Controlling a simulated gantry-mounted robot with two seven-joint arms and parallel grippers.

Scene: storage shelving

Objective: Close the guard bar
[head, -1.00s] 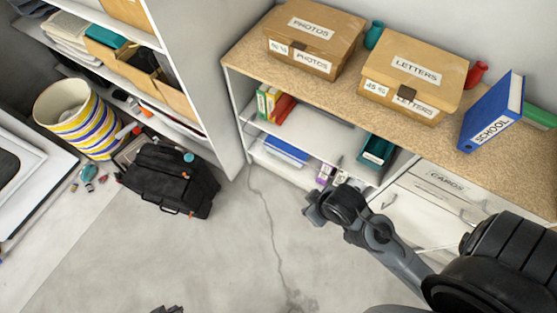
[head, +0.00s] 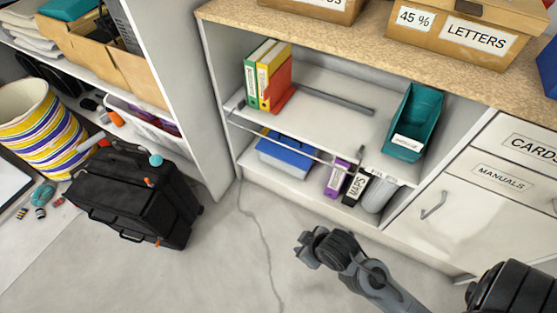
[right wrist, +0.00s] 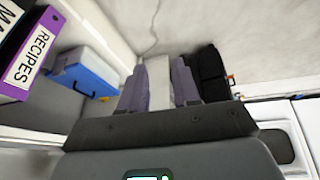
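The guard bar (head: 280,142) appears as a thin metal rail along the front of the open shelf in the head view. It runs from the left side panel towards the purple binder, slightly below the middle board's edge. My right gripper (head: 305,250) is in front of the shelf unit and over the floor, apart from the bar. In the right wrist view its two fingers (right wrist: 163,85) stand apart with a gap between them, and I see no held object. The bar cannot be made out there. My left gripper is not in view.
The middle board holds binders (head: 268,75), a grey strip (head: 335,97) and a teal bin (head: 412,120). Below are a blue box (head: 285,160) and binders (head: 337,178). A black bag (head: 140,195) stands on the floor at left. A cabinet door (head: 450,210) is at right.

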